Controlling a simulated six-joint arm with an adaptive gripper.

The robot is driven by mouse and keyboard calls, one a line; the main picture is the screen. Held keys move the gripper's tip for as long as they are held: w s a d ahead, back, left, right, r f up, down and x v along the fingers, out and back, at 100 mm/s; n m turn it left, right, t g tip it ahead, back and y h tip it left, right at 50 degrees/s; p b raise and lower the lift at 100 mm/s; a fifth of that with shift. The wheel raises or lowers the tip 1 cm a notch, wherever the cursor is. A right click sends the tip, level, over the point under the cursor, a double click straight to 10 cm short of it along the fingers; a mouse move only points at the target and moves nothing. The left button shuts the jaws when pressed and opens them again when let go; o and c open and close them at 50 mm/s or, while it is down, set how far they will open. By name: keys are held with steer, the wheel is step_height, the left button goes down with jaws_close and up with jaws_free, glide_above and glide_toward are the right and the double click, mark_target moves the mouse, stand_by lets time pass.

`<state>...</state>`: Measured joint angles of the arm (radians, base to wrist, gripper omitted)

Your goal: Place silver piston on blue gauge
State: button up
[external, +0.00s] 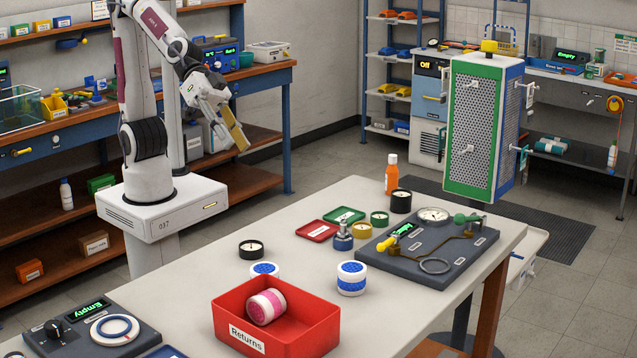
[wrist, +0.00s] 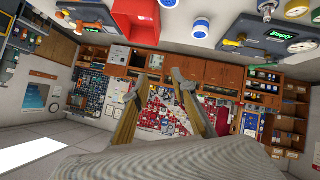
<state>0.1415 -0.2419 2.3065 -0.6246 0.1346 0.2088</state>
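A small silver piston (external: 342,229) stands upright near the middle of the table. It appears to rest on a low blue round piece (external: 343,243), which looks like the blue gauge; its face is hidden under the piston. In the wrist view, a small part of this silver and blue stack (wrist: 267,9) shows at the top edge. My gripper (external: 241,143) is raised behind the table, to the left of and well away from the stack. In the wrist view, my gripper (wrist: 159,79) has its fingers apart with nothing between them.
Black (external: 251,249), yellow (external: 361,230) and green (external: 379,218) gauges lie nearby. A red Returns bin (external: 228,312) holds a pink-banded cylinder (external: 267,306). A blue-banded white cylinder (external: 351,278) stands right of it. The grey testbench panel (external: 400,266) and orange bottle (external: 391,176) are beyond.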

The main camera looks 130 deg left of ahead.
steer(key=s+a+f+m+g+y, duration=0.1)
steer(key=s+a+f, duration=0.1)
steer(key=s, duration=0.6)
steer(key=s+a+f+g+y, duration=0.1)
steer(key=s+a, duration=0.3)
steer(key=s, duration=0.4)
steer(key=s+a+f+m+g, duration=0.1)
steer(key=s+a+f+g, duration=0.1)
steer(key=s, duration=0.6)
steer(key=shift+s+a+f+m+g+y, duration=0.3)
steer(key=shift+a+f+g+y, duration=0.1)
steer(key=shift+g, duration=0.2)
